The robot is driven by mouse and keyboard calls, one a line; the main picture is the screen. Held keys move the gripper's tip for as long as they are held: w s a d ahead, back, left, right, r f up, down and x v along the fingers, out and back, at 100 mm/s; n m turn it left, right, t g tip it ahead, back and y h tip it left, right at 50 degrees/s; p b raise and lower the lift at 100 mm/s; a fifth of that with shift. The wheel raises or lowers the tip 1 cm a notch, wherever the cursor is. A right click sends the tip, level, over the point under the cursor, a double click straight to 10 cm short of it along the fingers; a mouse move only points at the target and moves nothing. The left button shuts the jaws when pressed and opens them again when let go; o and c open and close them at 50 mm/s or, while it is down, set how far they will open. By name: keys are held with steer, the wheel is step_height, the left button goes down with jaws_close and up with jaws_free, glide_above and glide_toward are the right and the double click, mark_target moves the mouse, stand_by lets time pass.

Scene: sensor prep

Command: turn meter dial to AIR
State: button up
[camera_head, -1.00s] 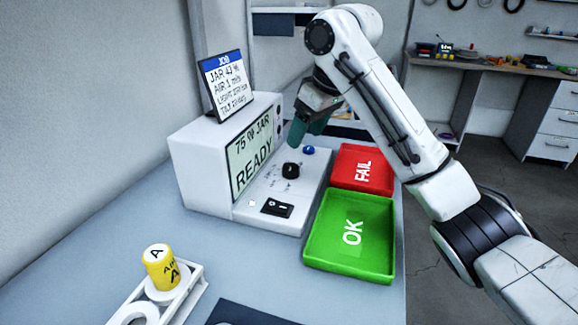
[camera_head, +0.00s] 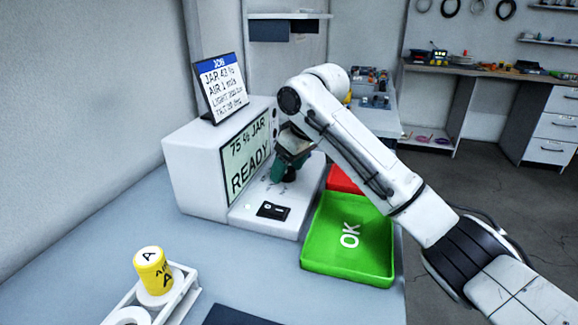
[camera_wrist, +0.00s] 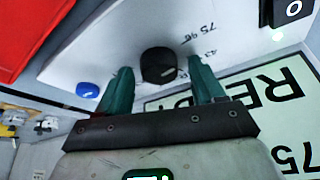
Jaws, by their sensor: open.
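The white meter (camera_head: 200,165) stands on the bench with its screen (camera_head: 246,155) reading "75 % JAR READY". Its black dial (camera_wrist: 158,65) sits on the sloping front panel, with small marks such as "75 %" and "43" printed around it. My gripper (camera_wrist: 160,80) has two green fingers, spread apart, one on each side of the dial in the wrist view. I cannot tell whether either finger touches it. In the head view my gripper (camera_head: 288,172) hides most of the dial. The dial's pointer and the AIR mark are not readable.
A blue button (camera_wrist: 87,89) is beside the dial, and a black rocker switch (camera_head: 272,211) is lower on the panel. A green OK tray (camera_head: 325,268) and a red FAIL tray (camera_head: 341,178) stand to the right. A job card (camera_head: 222,87) rests on top; a yellow jar (camera_head: 152,272) sits front left.

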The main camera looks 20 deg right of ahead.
steer(key=shift+c, duration=0.3)
steer(key=c, duration=1)
steer(key=shift+r+p, duration=0.1)
steer(key=shift+p, duration=0.35)
